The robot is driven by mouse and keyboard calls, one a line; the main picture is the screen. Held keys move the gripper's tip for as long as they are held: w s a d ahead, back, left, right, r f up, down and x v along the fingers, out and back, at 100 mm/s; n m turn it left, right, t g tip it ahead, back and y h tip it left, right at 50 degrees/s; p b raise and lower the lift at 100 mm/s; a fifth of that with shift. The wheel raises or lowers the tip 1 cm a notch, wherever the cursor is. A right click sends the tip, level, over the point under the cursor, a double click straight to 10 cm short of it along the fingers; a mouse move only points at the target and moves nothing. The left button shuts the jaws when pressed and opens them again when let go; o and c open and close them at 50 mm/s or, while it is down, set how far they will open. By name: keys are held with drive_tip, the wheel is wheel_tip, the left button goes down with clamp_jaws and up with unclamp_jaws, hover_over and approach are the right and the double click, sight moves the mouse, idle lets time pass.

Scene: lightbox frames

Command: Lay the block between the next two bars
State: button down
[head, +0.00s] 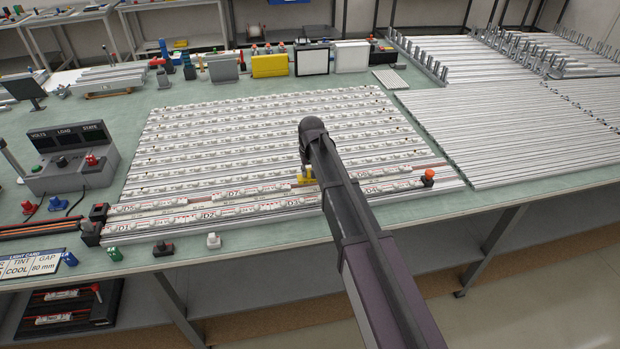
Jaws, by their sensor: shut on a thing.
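White light bars with labels and red marks lie in long rows on the green bench. The front row carries the labels D1 (124,227), D2 (208,214) and D4 (371,188). The row behind it carries D5 (127,208) and D7 (233,191). A small yellow block (306,180) shows at the end of my arm, at the second row right of D7. My gripper (306,172) is shut on it. My arm hides most of the gripper and part of the rows. I cannot tell whether the block touches the bars.
An orange-topped block (428,177) stands at the front row's right end. Dark blocks (98,212) stand at the left ends. A meter box (72,160) stands left. Bare rails (520,130) fill the right.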

drive_tip(key=shift+f, duration=0.55)
drive_tip(key=shift+f+b, duration=0.6)
drive_tip(key=shift+b, duration=0.25)
drive_tip(key=shift+c, duration=2.4)
unclamp_jaws()
drive_tip(key=shift+r, duration=0.2)
drive_tip(key=shift+r+p, duration=0.7)
drive_tip(key=shift+p, duration=0.2)
wheel_tip(320, 180, up, 11)
drive_tip(key=s+p, duration=0.1)
drive_tip(key=p, duration=1)
drive_tip(key=shift+s+d+r, duration=0.15)
drive_tip(key=shift+s+d, duration=0.1)
drive_tip(key=shift+s, duration=0.15)
drive_tip(key=shift+d, duration=0.1)
